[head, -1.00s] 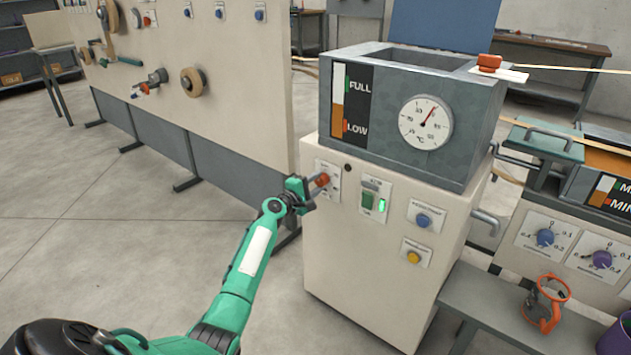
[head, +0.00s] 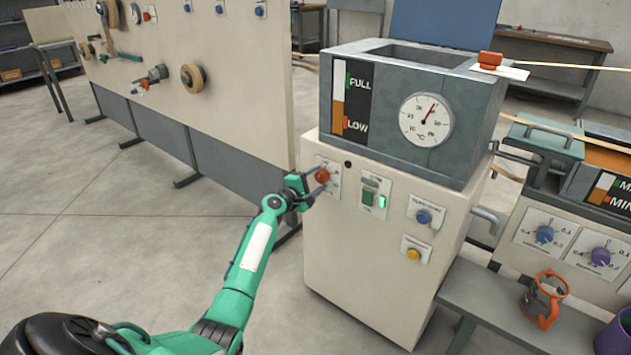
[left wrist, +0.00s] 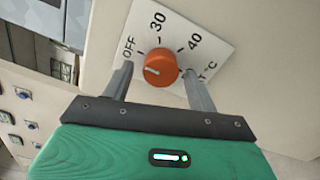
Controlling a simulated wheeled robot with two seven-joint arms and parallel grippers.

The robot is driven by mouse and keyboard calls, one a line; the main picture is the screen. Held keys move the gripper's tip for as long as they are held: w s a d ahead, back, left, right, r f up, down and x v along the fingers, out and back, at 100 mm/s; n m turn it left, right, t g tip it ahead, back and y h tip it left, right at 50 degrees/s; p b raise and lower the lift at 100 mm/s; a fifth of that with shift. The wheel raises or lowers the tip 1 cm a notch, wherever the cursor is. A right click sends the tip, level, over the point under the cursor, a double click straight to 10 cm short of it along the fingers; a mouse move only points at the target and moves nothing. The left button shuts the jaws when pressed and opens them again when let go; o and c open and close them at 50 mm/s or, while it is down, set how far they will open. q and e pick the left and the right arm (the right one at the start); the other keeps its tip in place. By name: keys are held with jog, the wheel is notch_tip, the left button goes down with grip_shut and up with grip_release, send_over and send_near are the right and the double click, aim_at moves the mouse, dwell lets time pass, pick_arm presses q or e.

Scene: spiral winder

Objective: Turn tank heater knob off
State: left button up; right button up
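The tank heater knob (head: 322,175) is orange and round, on a white plate on the cabinet's front at the upper left. In the left wrist view the knob (left wrist: 160,67) has a white mark pointing left, near the OFF label; 30 and 40 are printed further around. My left gripper (head: 316,180) is at the knob. Its fingers are spread to either side of the knob, with a visible gap on each side. The cabinet (head: 350,265) carries the grey tank (head: 465,120) with a temperature dial (head: 425,120). My right gripper is not in view.
Right of the knob are a green lit switch (head: 373,198), a blue knob (head: 423,217) and a yellow button (head: 413,254). A beige panel (head: 240,80) stands close on the left. A grey bench (head: 485,300) is on the right. The floor at left is clear.

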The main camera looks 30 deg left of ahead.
pick_arm(q)
jog(key=s+a+p, duration=0.1)
jog(key=s+p, duration=0.1)
jog(key=s, duration=1.1)
jog(key=shift+s, duration=0.4)
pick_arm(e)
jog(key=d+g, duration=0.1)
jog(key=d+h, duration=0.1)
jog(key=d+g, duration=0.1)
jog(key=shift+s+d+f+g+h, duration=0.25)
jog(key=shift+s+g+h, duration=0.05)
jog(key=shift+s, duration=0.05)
